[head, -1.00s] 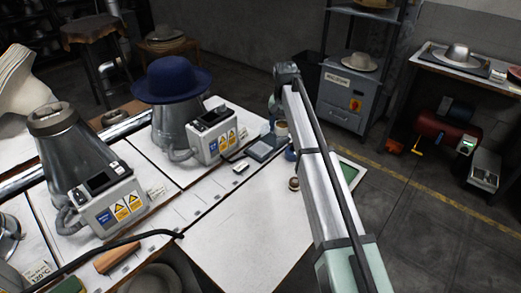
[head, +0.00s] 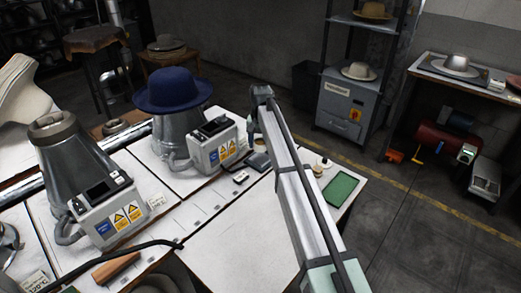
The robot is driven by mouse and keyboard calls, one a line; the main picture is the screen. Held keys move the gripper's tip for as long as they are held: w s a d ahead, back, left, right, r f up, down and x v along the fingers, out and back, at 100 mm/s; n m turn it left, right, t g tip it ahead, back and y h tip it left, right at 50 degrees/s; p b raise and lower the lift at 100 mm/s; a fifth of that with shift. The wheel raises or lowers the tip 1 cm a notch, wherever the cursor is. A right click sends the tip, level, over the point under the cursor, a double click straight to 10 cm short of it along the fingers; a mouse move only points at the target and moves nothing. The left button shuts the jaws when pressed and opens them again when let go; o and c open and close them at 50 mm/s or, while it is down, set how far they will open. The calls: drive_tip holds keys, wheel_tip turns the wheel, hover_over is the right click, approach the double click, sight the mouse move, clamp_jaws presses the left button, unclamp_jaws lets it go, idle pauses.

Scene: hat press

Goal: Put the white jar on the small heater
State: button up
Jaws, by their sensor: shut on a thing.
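My arm reaches away from me across the white table, and its wrist bends down at the far end. Only a small part of my gripper (head: 252,130) shows there, beside the control box of the press with the blue hat; the arm covers the rest. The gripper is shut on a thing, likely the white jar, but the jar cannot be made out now. A dark flat block (head: 258,161), possibly the small heater, lies just below the gripper in the picture, partly behind the arm. I cannot tell the gap between them.
The hat press with the blue hat (head: 172,90) and its control box (head: 213,146) stand close left of the gripper. A green tray (head: 341,189) and a small white-topped item (head: 322,164) lie right of the arm.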

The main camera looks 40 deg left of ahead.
sight(261, 144)
drive_tip(key=shift+f, duration=1.6)
drive_tip(key=shift+f, duration=0.6)
drive_tip(key=o, duration=1.2)
drive_tip(key=shift+o, duration=0.2)
wheel_tip(261, 144, up, 13)
drive_tip(key=shift+r, duration=0.15)
